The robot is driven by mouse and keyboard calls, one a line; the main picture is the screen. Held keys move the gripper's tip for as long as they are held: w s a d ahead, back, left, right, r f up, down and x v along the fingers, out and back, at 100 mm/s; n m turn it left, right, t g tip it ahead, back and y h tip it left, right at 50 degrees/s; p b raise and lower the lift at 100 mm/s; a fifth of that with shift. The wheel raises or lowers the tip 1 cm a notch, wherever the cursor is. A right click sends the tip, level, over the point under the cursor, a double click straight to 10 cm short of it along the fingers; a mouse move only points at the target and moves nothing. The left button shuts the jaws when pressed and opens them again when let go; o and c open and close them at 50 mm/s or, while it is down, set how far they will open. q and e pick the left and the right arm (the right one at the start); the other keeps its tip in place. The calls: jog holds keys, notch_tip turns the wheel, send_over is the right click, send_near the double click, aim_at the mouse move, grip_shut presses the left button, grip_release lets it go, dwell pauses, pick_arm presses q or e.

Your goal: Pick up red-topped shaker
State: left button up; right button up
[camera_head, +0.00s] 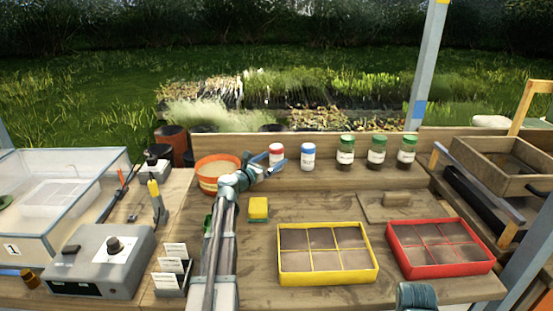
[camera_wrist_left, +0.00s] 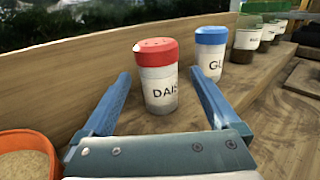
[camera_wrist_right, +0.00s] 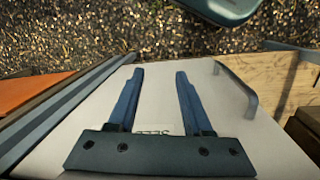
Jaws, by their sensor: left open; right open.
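The red-topped shaker (camera_head: 276,154) stands upright at the back of the bench, against the wooden back board. In the left wrist view the red-topped shaker (camera_wrist_left: 158,75) shows a white label reading "DAIS", the rest turned out of sight. My left gripper (camera_head: 267,159) is open, its fingers pointing at the shaker. In the left wrist view the left gripper's fingers (camera_wrist_left: 163,88) lie on either side of the shaker, with gaps to both. My right gripper (camera_wrist_right: 157,85) is open and empty over a pale surface, away from the shaker.
A blue-topped shaker (camera_head: 308,156) stands just right of the red one, with several green-topped jars (camera_head: 346,150) beyond. An orange pot (camera_head: 216,172) stands close on the left. A yellow sponge (camera_head: 258,208), a yellow tray (camera_head: 281,265) and a red tray (camera_head: 440,271) lie in front.

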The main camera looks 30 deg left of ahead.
aim_at(281, 145)
pick_arm(q)
jog(key=shift+w+d, duration=0.2)
jog(key=shift+w, duration=2.8)
jog(key=c, duration=1.5)
jog(key=shift+r, duration=0.25)
notch_tip(281, 145, up, 3)
jog(key=p, duration=0.3)
jog(key=shift+p, duration=0.3)
jog(key=shift+s+d+r+p, duration=0.1)
jog(key=shift+s+r+p, duration=0.1)
jog(key=shift+r+p, duration=0.15)
jog(key=s+d, duration=0.3)
jog(key=s, duration=0.1)
jog(key=s+d, duration=0.3)
jog(key=s, duration=0.1)
jog(key=s+d+r, duration=0.1)
jog(key=s+d, duration=0.2)
jog(key=s, duration=0.1)
jog(key=shift+s+d+p, duration=0.1)
jog(key=shift+s+p, duration=0.25)
jog(key=shift+p, duration=0.05)
jog(key=shift+d, duration=0.1)
